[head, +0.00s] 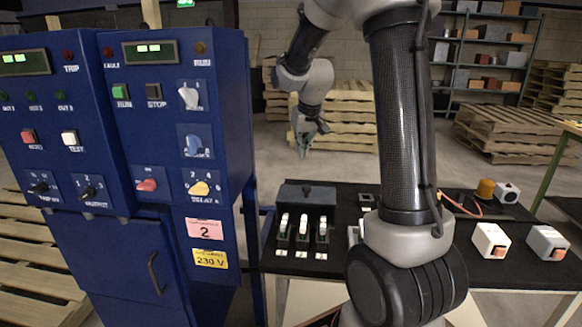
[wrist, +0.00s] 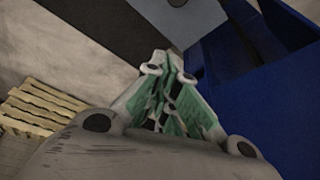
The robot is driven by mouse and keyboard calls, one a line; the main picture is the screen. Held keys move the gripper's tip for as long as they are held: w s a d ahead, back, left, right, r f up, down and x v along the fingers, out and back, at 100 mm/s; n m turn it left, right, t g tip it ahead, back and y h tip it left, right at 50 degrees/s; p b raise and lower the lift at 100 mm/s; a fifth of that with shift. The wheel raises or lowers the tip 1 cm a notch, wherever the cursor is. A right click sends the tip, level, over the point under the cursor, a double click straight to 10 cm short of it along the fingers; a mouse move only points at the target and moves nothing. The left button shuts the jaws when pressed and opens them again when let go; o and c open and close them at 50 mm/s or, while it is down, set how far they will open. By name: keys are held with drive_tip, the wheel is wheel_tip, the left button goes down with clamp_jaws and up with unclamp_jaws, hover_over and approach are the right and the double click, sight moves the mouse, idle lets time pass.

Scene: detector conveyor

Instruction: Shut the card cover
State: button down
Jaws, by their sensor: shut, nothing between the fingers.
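No part in view is labelled as a card cover, so I cannot tell which part it is. The blue control cabinet (head: 222,265) stands at the left in the head view. Its lower front has a blue panel (head: 110,262) with a dark handle (head: 156,273); whether it is fully shut is unclear. My gripper (head: 303,152) hangs in the air to the right of the cabinet, apart from it and above the black table. In the wrist view its green-padded fingers (wrist: 168,66) are together and empty. A blue surface (wrist: 262,98) lies right of them.
The black table (head: 380,262) carries a switch block (head: 303,230), white button boxes (head: 491,241) and an orange beacon (head: 485,189). Wooden pallets (head: 345,125) and a shelf rack (head: 487,55) stand behind. Open floor lies between table and pallets.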

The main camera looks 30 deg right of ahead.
drive_tip(key=x, duration=0.9)
drive_tip(key=shift+f, duration=0.35)
drive_tip(key=s, duration=0.2)
drive_tip(key=shift+s+a, duration=0.15)
drive_tip(key=shift+s, duration=0.25)
drive_tip(key=shift+s+f, duration=0.1)
drive_tip(key=shift+s, duration=0.45)
